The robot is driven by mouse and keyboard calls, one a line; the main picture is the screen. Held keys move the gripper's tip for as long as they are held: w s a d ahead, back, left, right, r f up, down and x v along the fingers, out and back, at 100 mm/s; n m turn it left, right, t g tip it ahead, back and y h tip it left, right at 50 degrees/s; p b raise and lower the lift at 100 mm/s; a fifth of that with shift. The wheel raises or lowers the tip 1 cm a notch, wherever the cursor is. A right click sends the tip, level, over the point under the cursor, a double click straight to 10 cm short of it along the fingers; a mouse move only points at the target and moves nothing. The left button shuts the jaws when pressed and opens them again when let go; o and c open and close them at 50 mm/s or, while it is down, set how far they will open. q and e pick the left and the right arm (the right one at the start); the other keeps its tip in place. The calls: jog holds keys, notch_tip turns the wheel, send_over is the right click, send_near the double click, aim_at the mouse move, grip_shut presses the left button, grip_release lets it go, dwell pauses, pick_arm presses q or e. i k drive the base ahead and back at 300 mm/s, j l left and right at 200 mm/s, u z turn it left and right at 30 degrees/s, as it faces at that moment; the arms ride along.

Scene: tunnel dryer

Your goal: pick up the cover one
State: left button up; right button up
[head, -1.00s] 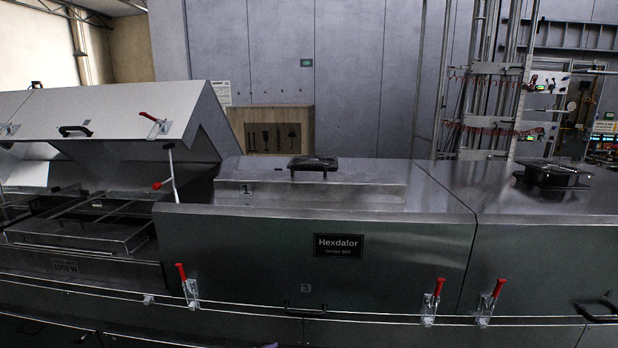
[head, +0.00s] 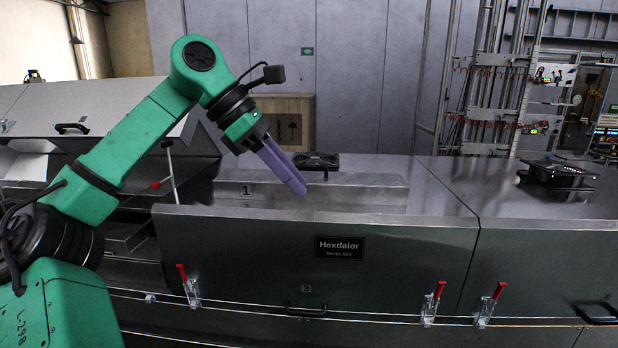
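The cover marked 1 (head: 360,190) is a low steel lid on top of the middle dryer section. It has a black handle (head: 316,160) on its top, and its number label is at its left. My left gripper (head: 299,188), with purple fingers, points down and right in front of the cover in the picture, just left of and below the handle. The fingers overlap edge-on, so their opening is hidden. I cannot tell whether they touch the cover. Nothing shows held in them. My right gripper is not in view.
Red-handled clamps (head: 188,287) line the front panel, which bears a Hexdalor plate (head: 339,248). A raised hood (head: 90,105) stands at the left, partly behind my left arm. A second black fixture (head: 558,173) sits on the right section.

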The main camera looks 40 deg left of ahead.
aim_at(326, 187)
jog(key=i+j, duration=0.35)
jog(key=j, duration=0.15)
jog(key=i+j, duration=0.3)
jog(key=j, duration=0.2)
jog(key=i+j, duration=0.35)
jog(key=j, duration=0.1)
